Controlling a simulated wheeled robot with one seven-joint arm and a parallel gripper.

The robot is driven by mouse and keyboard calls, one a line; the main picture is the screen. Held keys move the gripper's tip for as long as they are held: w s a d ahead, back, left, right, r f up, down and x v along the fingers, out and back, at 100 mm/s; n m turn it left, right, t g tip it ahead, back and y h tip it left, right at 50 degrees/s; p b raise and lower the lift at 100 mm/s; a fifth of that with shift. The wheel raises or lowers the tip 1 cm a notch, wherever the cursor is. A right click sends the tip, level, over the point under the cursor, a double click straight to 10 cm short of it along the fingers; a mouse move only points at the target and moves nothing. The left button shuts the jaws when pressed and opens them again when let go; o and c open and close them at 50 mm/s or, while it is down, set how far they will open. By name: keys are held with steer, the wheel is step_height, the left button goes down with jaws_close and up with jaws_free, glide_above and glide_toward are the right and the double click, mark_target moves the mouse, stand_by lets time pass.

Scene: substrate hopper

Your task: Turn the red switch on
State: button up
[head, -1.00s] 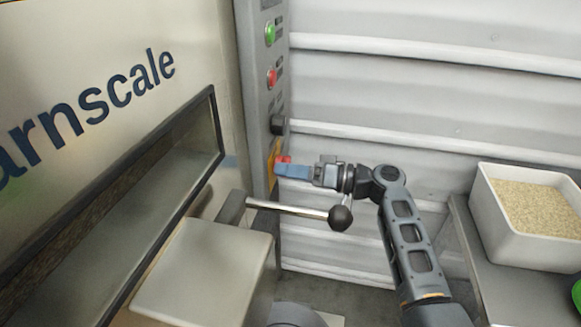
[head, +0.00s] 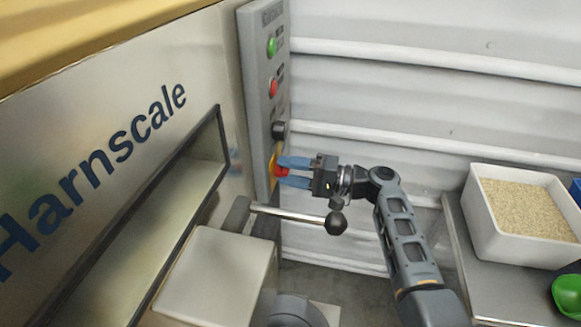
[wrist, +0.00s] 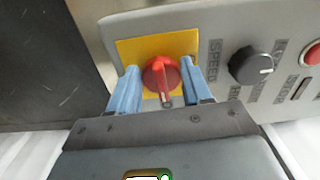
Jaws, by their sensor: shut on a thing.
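The red switch (wrist: 161,77) is a round rotary knob on a yellow plate (wrist: 128,48) on the grey control panel (wrist: 220,28). In the wrist view its raised grip bar points roughly up and down the picture. My gripper (wrist: 159,82) has its blue fingers on either side of the knob, shut on it. In the head view the red switch (head: 281,171) is low on the panel, between the fingers of my gripper (head: 282,172). The fingers partly hide the yellow plate there.
Above the switch in the head view are a black knob (head: 279,130), a red button (head: 273,87) and a green button (head: 271,46). A lever with a black ball (head: 336,223) sticks out below my gripper. A white bin of grain (head: 480,217) stands at right.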

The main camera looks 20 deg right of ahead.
steer(key=shift+m, duration=0.3)
steer(key=o, duration=1)
steer(key=shift+d, duration=0.1)
steer(key=shift+v, duration=3.85)
